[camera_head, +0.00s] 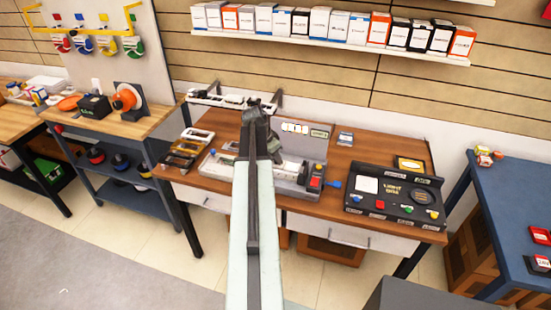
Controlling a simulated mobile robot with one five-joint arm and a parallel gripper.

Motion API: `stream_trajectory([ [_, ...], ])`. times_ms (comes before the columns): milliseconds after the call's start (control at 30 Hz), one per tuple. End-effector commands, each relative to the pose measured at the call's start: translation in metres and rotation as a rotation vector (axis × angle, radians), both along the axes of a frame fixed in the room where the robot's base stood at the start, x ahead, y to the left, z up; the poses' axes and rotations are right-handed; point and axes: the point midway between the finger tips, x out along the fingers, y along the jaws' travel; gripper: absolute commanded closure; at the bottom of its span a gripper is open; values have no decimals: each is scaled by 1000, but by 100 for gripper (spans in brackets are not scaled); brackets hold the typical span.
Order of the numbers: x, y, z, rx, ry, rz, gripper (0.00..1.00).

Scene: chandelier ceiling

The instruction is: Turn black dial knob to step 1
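The black control panel (372,216) lies on the right part of the wooden table. It has a white square, lettering and several coloured buttons along its front. A round dark shape (421,196) on its right side looks like the black dial knob, but its pointer and step marks are too small to read. My arm reaches forward over the middle of the table. My gripper (259,108) is at its far end, near the back edge of the table, left of the panel and apart from it. Its fingers are dark and small here, so their opening is unclear.
A grey machine (296,180) with red and blue parts stands left of the panel, partly behind my arm. A yellow-framed item (410,164) lies behind the panel. A shelf of boxes (330,41) hangs above. A blue table (505,205) stands at the right.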

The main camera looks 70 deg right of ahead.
Motion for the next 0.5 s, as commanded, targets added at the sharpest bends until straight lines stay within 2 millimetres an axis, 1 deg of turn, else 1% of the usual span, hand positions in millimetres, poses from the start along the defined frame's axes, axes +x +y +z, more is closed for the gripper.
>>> stream_trajectory([
  [267, -1, 0, 0, 1, -2, 76, 100],
  [500, -3, 1, 0, -1, -4, 248, 100],
])
